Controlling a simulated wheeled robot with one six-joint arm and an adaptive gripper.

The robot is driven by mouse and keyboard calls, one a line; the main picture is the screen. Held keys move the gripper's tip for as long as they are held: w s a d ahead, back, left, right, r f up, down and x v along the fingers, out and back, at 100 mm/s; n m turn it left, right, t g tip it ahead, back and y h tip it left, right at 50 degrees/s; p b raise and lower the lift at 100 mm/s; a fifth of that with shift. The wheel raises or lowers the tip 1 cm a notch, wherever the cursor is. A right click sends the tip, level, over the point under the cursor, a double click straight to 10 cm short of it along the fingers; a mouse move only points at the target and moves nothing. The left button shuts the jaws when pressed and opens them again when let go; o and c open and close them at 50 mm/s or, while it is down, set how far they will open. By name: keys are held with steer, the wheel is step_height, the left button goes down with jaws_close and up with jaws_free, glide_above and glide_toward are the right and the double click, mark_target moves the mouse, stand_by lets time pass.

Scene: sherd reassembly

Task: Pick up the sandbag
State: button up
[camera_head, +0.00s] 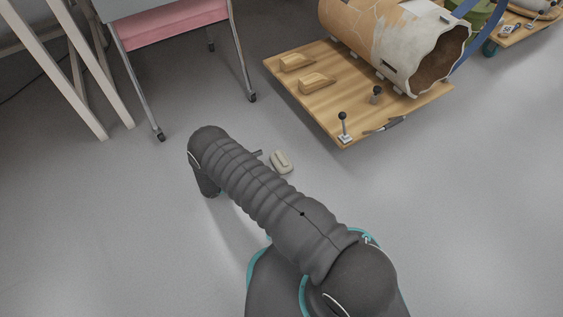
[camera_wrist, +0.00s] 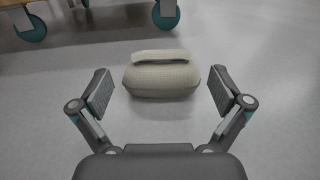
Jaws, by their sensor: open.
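The sandbag (camera_head: 282,162) is a small beige cushion-like bag with a strip along its top. It lies on the grey floor beside my arm in the head view. In the wrist view the sandbag (camera_wrist: 161,76) is centred just beyond my gripper (camera_wrist: 160,92). My gripper is open and empty, with one finger toward each side of the bag and visible gaps on both sides. In the head view my arm hides most of the gripper.
A wooden board (camera_head: 340,128) carries a large broken vessel (camera_head: 395,40), small wooden blocks and a black-knobbed tool. A pink-and-grey wheeled stand (camera_head: 178,25) is at upper left. A caster wheel (camera_wrist: 165,14) shows beyond the bag. The floor around the bag is clear.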

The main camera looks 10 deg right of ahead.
mark_target(280, 158)
steer(key=shift+f+x, duration=0.15)
steer(key=shift+x, duration=1.5)
steer(key=shift+f+x, duration=0.15)
steer(key=shift+x, duration=1.55)
steer(key=c, duration=1.7)
